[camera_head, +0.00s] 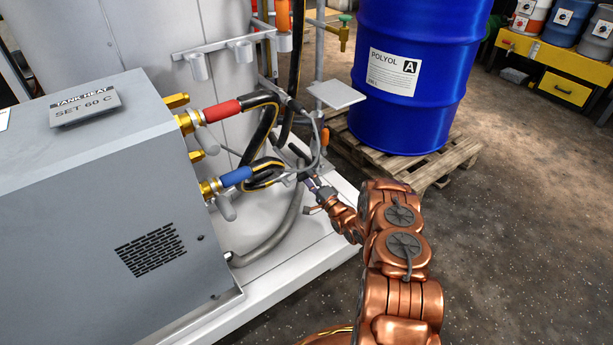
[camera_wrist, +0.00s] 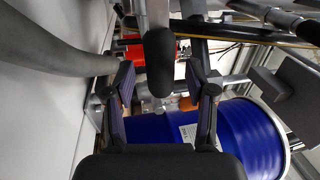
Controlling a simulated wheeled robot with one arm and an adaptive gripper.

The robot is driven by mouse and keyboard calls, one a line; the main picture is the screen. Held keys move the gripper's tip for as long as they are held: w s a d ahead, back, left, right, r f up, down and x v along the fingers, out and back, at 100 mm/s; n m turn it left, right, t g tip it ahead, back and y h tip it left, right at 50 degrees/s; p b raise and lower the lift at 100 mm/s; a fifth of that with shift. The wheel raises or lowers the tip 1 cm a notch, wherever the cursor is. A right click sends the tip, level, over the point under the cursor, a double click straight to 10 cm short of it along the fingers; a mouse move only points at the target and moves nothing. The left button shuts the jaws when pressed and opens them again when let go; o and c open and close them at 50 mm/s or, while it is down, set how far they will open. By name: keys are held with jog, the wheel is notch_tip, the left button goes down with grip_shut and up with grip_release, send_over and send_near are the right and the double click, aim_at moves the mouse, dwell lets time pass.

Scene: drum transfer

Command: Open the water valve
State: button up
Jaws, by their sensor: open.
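My gripper (camera_head: 308,196) is open and reaches in among the hoses, right of the grey heater unit. In the wrist view its two fingers (camera_wrist: 165,92) stand apart on either side of a black rounded handle (camera_wrist: 160,62). I cannot tell how deep the handle lies between them, and I see no grip on it. A short black bar (camera_head: 298,153) shows just above the gripper in the head view; it may be the same handle. No part is clearly marked as the water valve. A brass tap with a green knob (camera_head: 345,20) stands at the top, apart from my gripper.
The heater unit (camera_head: 80,190) has red (camera_head: 222,111) and blue (camera_head: 236,177) hose fittings. Striped hoses crowd the gripper. A grey plate (camera_head: 336,94) sits above it. A blue drum (camera_head: 412,60) stands on a pallet (camera_head: 440,165) behind. Floor at right (camera_head: 530,220) is clear.

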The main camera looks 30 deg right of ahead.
jog(key=v, duration=1)
jog(key=shift+r, duration=0.1)
